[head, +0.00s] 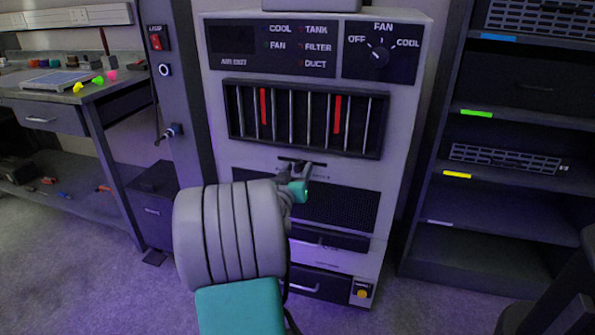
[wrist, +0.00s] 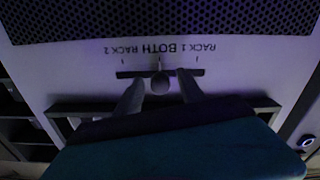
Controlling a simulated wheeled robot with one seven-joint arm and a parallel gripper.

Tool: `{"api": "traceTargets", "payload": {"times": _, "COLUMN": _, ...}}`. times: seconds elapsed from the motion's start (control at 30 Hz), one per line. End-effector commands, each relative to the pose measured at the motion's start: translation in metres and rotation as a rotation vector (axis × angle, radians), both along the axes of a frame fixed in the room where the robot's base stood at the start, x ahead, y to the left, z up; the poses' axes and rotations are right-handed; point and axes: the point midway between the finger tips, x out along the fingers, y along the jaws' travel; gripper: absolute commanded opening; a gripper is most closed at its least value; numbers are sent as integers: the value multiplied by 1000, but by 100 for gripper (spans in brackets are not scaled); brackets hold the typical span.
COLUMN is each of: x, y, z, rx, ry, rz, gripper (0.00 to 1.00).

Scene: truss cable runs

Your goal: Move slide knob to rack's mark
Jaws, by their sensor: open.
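The slide knob (wrist: 160,82) is a small grey peg at about the middle of a dark horizontal slot (wrist: 128,74). In the wrist view the panel's lettering is upside down, with RACK 2 at left, BOTH in the middle and RACK 1 at right, each with a tick. The knob stands by the BOTH tick. My gripper (wrist: 159,79) is open, one finger on each side of the knob, with gaps showing. In the head view my gripper (head: 302,174) is at the slot (head: 297,161), below the card cage, and hides the knob and most lettering.
The card cage (head: 305,151) holds two red strips among grey ones. Above are a lamp panel (head: 270,62) and a fan dial (head: 380,53). A mesh grille (head: 350,208) lies below the slot. A workbench (head: 60,100) stands left and shelving (head: 500,122) right.

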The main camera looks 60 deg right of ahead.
Motion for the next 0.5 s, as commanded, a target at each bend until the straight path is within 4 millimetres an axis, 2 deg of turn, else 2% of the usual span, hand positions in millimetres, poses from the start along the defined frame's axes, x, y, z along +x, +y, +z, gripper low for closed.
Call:
{"api": "traceTargets", "payload": {"times": 0.17, "x": 0, "y": 0, "z": 0, "rx": 0, "ry": 0, "rz": 1, "gripper": 47}}
{"api": "traceTargets", "payload": {"times": 0.5, "x": 0, "y": 0, "z": 0, "rx": 0, "ry": 0, "rz": 1, "gripper": 20}}
